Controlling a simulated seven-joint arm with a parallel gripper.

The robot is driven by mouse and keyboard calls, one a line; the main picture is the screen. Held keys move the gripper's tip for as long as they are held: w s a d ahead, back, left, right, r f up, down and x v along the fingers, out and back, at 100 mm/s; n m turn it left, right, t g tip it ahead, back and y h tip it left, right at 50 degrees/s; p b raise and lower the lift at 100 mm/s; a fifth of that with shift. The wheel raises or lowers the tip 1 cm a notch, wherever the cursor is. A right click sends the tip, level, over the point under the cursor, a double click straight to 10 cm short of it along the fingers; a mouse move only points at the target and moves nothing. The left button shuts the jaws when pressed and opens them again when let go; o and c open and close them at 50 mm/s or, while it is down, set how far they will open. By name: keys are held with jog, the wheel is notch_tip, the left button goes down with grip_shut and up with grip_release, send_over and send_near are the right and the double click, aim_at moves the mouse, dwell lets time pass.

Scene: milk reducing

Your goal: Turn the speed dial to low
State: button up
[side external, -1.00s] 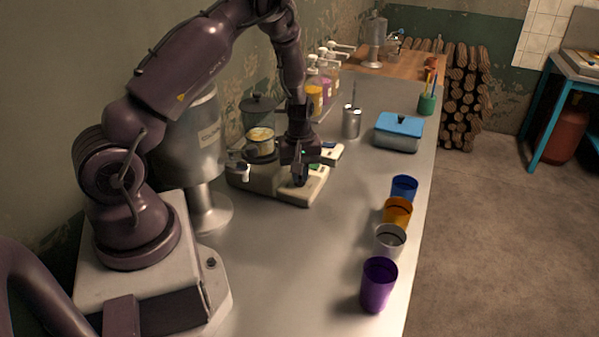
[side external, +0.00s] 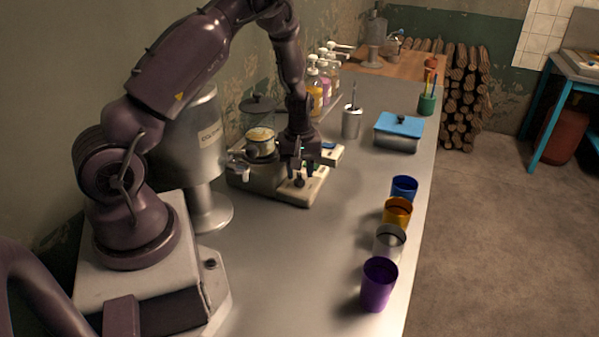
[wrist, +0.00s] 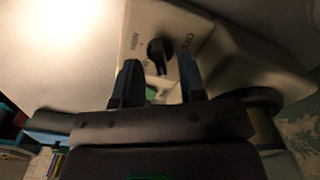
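The speed dial (wrist: 158,52) is a black knob on the pale front panel of the machine (wrist: 192,32), and in the wrist view it lies just beyond my fingertips. In the side external view the dark dial (side external: 299,182) shows on the cream base of the machine (side external: 312,192), below my gripper (side external: 301,172). In the wrist view my gripper (wrist: 160,68) is open, with one blue-grey finger to each side of the dial's line. The fingers look apart from the dial. The dial's setting is too small to read.
A steel container (side external: 352,122) and a blue-lidded box (side external: 398,132) stand behind and right of the machine. Blue (side external: 404,187), orange (side external: 397,211), grey and purple (side external: 378,286) cups line the counter's right edge. A large metal dispenser (side external: 195,145) stands left.

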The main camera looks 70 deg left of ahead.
aim_at(299, 175)
notch_tip(299, 175, up, 12)
dwell(0.4)
jog(key=s+d+r+m+t, duration=0.2)
jog(key=s+d+r+m, duration=0.5)
jog(key=d, duration=0.3)
jog(key=s+d+r+m+t, duration=0.3)
jog(key=s+d+r+m, duration=0.4)
jog(key=d+r, duration=0.3)
jog(key=shift+s+r+m+t, duration=0.3)
jog(key=shift+s+m, duration=0.05)
jog(key=shift+m, duration=0.15)
